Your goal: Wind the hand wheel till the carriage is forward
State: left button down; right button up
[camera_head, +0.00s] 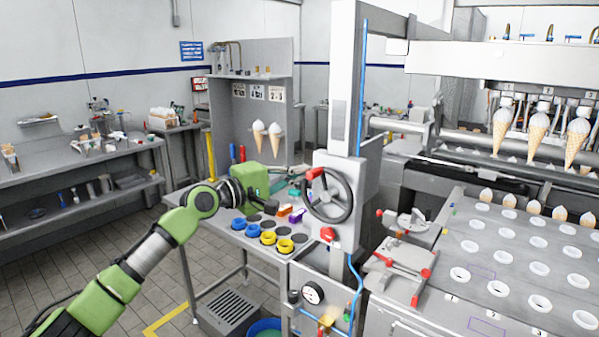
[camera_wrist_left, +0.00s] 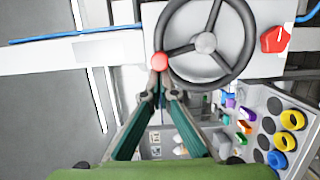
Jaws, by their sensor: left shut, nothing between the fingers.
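The hand wheel (camera_head: 345,209) is dark, with three spokes and a red knob (camera_head: 314,174) on its upper left rim. It stands upright on a grey post. My left gripper (camera_head: 305,174) is beside the knob, shut and empty. In the left wrist view the fingertips (camera_wrist_left: 161,84) lie just below the red knob (camera_wrist_left: 160,62), in line with it; whether they touch cannot be told. The wheel (camera_wrist_left: 230,77) fills the top there. A bar with cone grippers (camera_head: 536,90), possibly the carriage, holds several cones at upper right. My right gripper is not in view.
A red switch (camera_head: 327,234) sits below the wheel and a gauge (camera_head: 313,292) lower down. A table with blue and yellow cups (camera_head: 268,238) stands behind the post. A plate with white-ringed holes (camera_head: 490,250) lies to the right. A blue hose (camera_head: 355,275) hangs beside the post.

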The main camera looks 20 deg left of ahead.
aim_at(314, 172)
pick_arm(q)
jog(key=shift+s+d+r+m+p, duration=0.15)
jog(key=shift+d+r+m+p, duration=0.2)
jog(key=shift+m+p, duration=0.35)
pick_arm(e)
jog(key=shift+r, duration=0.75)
pick_arm(q)
jog(key=shift+d+f, duration=0.1)
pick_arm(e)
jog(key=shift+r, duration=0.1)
